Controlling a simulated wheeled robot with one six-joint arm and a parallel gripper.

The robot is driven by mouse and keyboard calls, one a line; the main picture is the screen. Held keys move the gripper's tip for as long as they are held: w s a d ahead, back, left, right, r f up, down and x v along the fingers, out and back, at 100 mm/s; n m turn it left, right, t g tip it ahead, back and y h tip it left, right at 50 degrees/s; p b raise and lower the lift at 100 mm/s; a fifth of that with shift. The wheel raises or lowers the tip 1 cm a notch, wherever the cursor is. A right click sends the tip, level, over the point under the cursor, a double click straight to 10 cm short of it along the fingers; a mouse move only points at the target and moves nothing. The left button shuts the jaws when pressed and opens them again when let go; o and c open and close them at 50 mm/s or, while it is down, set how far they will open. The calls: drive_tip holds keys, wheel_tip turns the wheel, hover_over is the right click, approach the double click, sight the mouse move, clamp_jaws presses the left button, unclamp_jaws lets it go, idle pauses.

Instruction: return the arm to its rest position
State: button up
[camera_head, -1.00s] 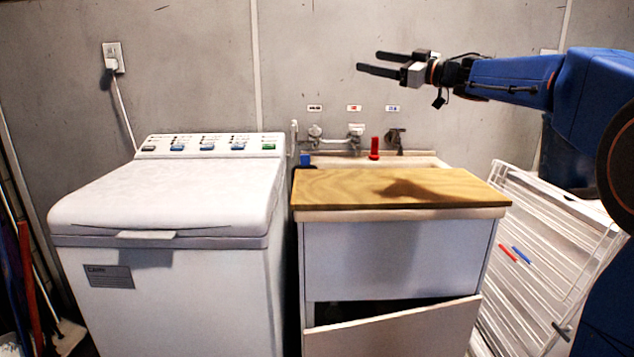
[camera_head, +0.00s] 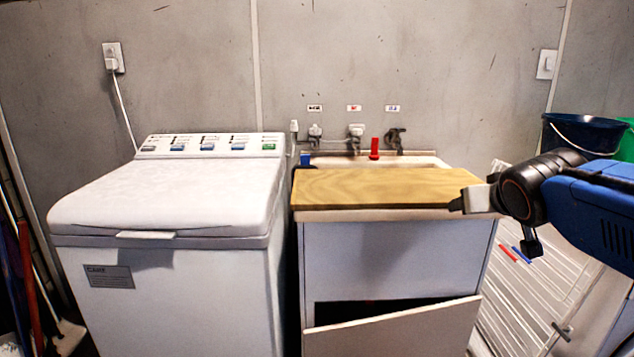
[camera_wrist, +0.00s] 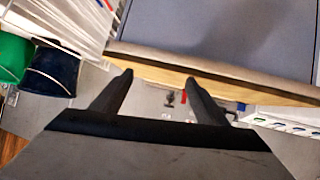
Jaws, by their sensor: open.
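My gripper (camera_head: 457,204) is at the right end of the wooden board on the sink in the head view, with my blue arm reaching in from the right. In the wrist view its two dark fingers (camera_wrist: 158,88) stand apart with nothing between them. The board's edge (camera_wrist: 150,73) lies just beyond the fingertips in that view. I cannot tell whether the fingers touch the board.
The wooden board (camera_head: 385,187) covers the sink cabinet (camera_head: 385,260), whose lower door (camera_head: 400,330) hangs tilted open. A white washing machine (camera_head: 170,200) stands left. A white drying rack (camera_head: 520,300) and dark blue bucket (camera_head: 580,130) are at right. A red object (camera_head: 375,149) stands behind the board.

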drive_tip(key=s+a+f+g+y, duration=0.1)
drive_tip(key=s+a+f+g, duration=0.1)
drive_tip(key=s+f, duration=0.8)
drive_tip(key=s+a+f+g+y, duration=0.1)
drive_tip(key=s+a+f+g, duration=0.2)
drive_tip(key=s+f, duration=0.7)
drive_tip(key=shift+s+a+f+n+g, duration=0.15)
drive_tip(key=shift+s+f+n+g, duration=0.2)
drive_tip(key=shift+s+g, duration=0.8)
